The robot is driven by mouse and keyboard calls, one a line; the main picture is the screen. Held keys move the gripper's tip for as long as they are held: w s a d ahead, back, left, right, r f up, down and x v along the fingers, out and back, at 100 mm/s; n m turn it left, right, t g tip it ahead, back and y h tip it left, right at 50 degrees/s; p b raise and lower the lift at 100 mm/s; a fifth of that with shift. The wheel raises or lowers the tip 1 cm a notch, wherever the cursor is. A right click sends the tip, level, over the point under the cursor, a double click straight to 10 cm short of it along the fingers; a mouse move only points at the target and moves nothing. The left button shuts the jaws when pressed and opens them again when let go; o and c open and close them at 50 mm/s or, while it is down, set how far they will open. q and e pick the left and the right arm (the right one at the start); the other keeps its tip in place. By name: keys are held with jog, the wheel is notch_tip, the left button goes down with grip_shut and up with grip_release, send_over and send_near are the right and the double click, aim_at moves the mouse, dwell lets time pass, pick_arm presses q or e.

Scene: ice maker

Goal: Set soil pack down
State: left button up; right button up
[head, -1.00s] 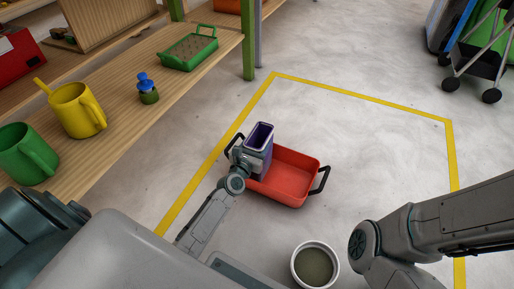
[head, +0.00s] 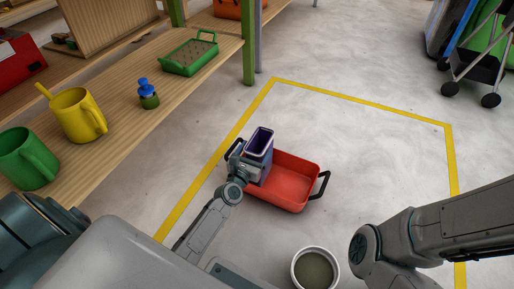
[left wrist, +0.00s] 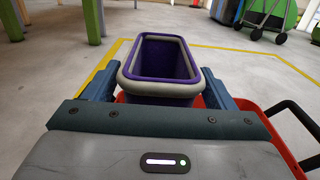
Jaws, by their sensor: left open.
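A grey, purple-rimmed, open-topped box (head: 259,143), which I take for the soil pack, stands upright at the left end of a red tray (head: 290,182) with black handles. My left gripper (left wrist: 160,88) is open, with one blue-grey finger on either side of the box. In the left wrist view the box (left wrist: 160,62) is between the fingers; whether they touch it I cannot tell. Its underside is hidden. My right arm comes in from the right, but its gripper is out of the picture.
A yellow line (head: 360,101) marks the floor around the tray. A white round pot (head: 315,268) stands nearer to me. A wooden shelf (head: 115,118) at left holds a yellow can (head: 76,113), a green can (head: 30,157) and a green basket (head: 188,56). Floor right of the tray is clear.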

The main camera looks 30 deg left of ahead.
pick_arm(q)
jog(key=s, duration=1)
jog(key=shift+s+d, duration=0.2)
jog(key=shift+d, duration=0.1)
